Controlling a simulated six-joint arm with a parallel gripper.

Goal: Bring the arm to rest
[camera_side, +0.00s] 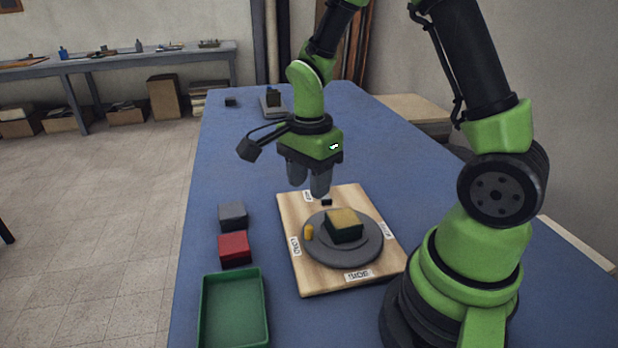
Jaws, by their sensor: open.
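My gripper (309,190) hangs above the far edge of the wooden board, pointing down, with its jaws open and nothing between them. It is behind the round grey plate (370,250) on the board. A dark green block with a tan top (344,224) sits on the plate, apart from my gripper. A small yellow peg (309,232) stands at the plate's left side. A small black piece (327,202) lies on the board just below the jaws.
The wooden board (315,283) bears white labels. A grey block (232,215) and a red block (235,247) lie left of it. A green tray (204,318) stands at front left. A grey device (273,103) stands far back. The blue table's (235,155) left middle is clear.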

